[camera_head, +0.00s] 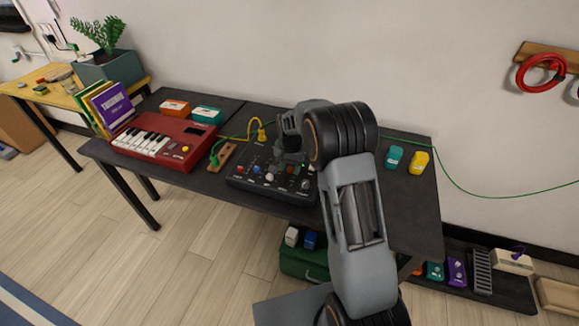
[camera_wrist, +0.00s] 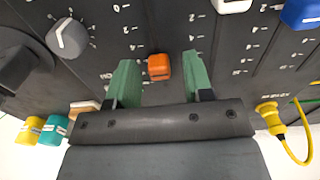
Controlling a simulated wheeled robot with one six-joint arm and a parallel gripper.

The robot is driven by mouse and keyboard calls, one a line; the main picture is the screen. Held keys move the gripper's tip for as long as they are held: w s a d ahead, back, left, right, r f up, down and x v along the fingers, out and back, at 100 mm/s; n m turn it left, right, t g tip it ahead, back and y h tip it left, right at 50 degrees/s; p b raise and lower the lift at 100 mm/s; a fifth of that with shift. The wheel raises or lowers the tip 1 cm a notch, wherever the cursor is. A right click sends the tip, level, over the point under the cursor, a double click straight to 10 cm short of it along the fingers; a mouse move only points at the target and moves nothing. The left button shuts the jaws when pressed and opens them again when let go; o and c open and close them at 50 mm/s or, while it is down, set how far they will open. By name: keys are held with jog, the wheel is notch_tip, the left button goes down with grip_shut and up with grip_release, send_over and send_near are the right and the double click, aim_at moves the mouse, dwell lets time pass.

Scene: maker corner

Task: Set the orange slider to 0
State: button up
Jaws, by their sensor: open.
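The orange slider (camera_wrist: 159,67) shows in the wrist view as a small block on the dark control panel (camera_wrist: 165,25). A printed scale runs up its left, with 0 at the top of the picture; the slider sits well below the 0, its exact mark unclear. My gripper (camera_wrist: 160,61) is open, one green fingertip on each side of the slider, with visible gaps. I cannot tell whether the fingertips reach down to the panel. In the head view, my gripper (camera_head: 289,160) is over the black control panel (camera_head: 262,186); I cannot make out the orange slider there.
A white slider (camera_wrist: 233,5), a blue slider (camera_wrist: 300,14) and a grey knob (camera_wrist: 69,38) are nearby on the panel. A yellow plug (camera_wrist: 270,117) with its cable is at right. The red keyboard (camera_head: 164,141) stands left of the panel on the dark table (camera_head: 405,215).

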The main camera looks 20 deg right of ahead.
jog(key=shift+c, duration=0.4)
grip_shut()
